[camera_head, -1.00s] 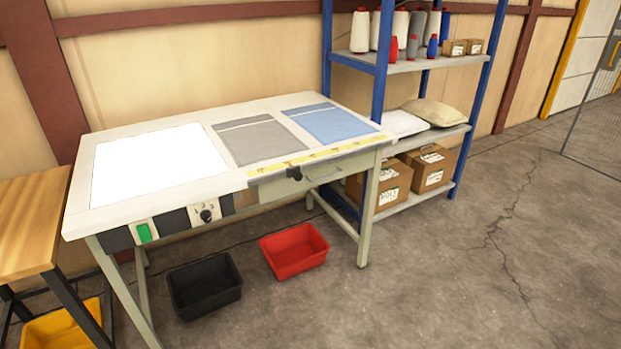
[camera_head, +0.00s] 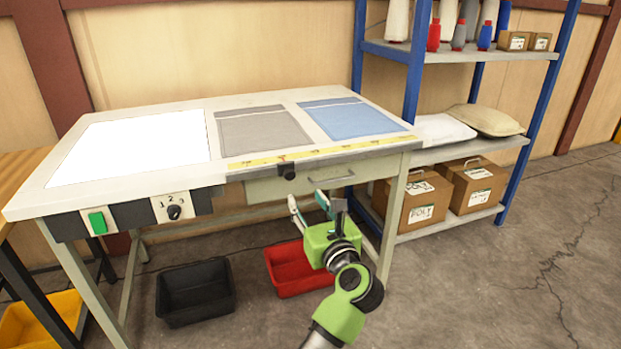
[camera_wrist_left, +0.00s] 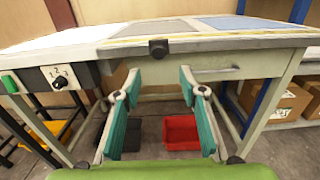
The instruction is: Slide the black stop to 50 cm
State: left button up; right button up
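The black stop (camera_head: 288,172) sits on the rail (camera_head: 345,155) along the table's front edge, below the yellow ruler strip (camera_head: 315,152). The ruler's numbers are too small to read. My left gripper (camera_head: 307,200) is in front of the table and below the stop, apart from it. In the left wrist view the stop (camera_wrist_left: 158,48) lies straight beyond and above the two green fingers (camera_wrist_left: 159,75), which are spread with nothing between them. My right gripper is in neither view.
A drawer with a handle (camera_head: 331,179) is right of the stop under the tabletop. A control panel with a knob (camera_head: 174,212) and green switch (camera_head: 97,221) is at left. Black (camera_head: 195,292) and red (camera_head: 290,270) bins stand below. Blue shelving (camera_head: 412,75) stands right.

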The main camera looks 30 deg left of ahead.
aim_at(290, 175)
pick_arm(q)
jog(key=x, duration=1.2)
jog(key=shift+w+a+r, duration=0.1)
jog(key=shift+w+a, duration=0.1)
jog(key=shift+a, duration=0.15)
jog(key=shift+w+a, duration=0.25)
jog(key=shift+a, duration=0.1)
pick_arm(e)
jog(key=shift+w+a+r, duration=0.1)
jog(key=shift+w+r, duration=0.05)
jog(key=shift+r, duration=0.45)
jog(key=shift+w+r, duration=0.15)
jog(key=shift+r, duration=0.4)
pick_arm(q)
grip_shut()
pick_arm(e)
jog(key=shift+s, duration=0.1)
